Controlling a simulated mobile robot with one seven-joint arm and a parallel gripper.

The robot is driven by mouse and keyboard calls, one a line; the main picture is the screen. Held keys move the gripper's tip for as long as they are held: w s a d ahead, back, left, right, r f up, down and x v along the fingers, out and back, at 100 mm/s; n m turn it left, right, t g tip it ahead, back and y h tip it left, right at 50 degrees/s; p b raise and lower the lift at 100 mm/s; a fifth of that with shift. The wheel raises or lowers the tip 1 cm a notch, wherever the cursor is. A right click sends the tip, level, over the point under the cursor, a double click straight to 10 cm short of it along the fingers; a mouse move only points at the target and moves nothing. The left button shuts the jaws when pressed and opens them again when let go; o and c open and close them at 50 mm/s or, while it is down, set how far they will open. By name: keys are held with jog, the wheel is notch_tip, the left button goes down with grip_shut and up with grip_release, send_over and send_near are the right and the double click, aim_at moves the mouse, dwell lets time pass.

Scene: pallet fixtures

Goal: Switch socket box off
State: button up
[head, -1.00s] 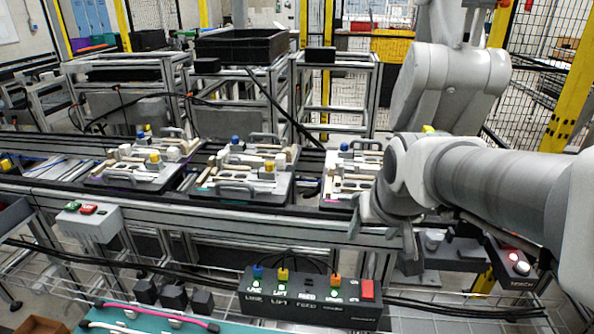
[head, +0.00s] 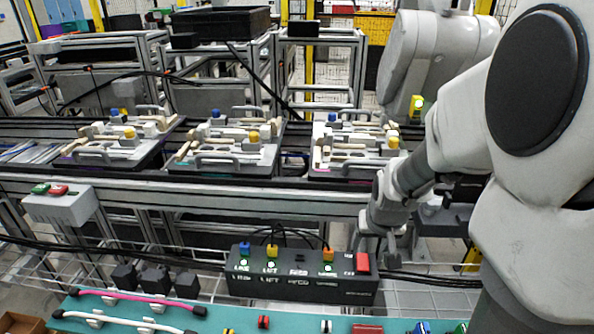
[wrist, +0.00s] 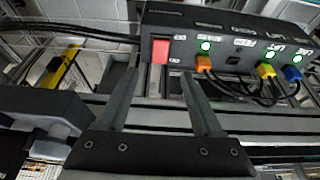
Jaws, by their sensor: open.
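The black socket box (head: 300,283) sits at the lower middle of the head view, behind a teal surface. It has a blue plug (head: 244,249), a yellow plug (head: 272,251) and an orange plug (head: 327,254), each with a green lamp lit. The FEED socket has no plug. A red switch (head: 362,262) is at the box's right end. In the wrist view the box (wrist: 225,35) and red switch (wrist: 161,52) show upside down. My gripper (head: 378,250) is just behind the box's right end. In the wrist view my gripper (wrist: 158,88) is open and empty, its fingers apart from the switch.
A conveyor carries pallets (head: 228,150) with fixtures behind the box. A grey button box (head: 60,205) stands at left. Black cables and a wire tray (head: 425,293) lie around the box. A pink-handled bar (head: 115,295) lies on the teal surface (head: 220,318) in front.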

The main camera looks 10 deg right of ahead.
aim_at(363, 261)
jog(key=b+x, duration=0.3)
jog(key=x, duration=0.6)
jog(key=shift+w+f, duration=0.15)
jog(key=shift+f, duration=0.05)
grip_shut()
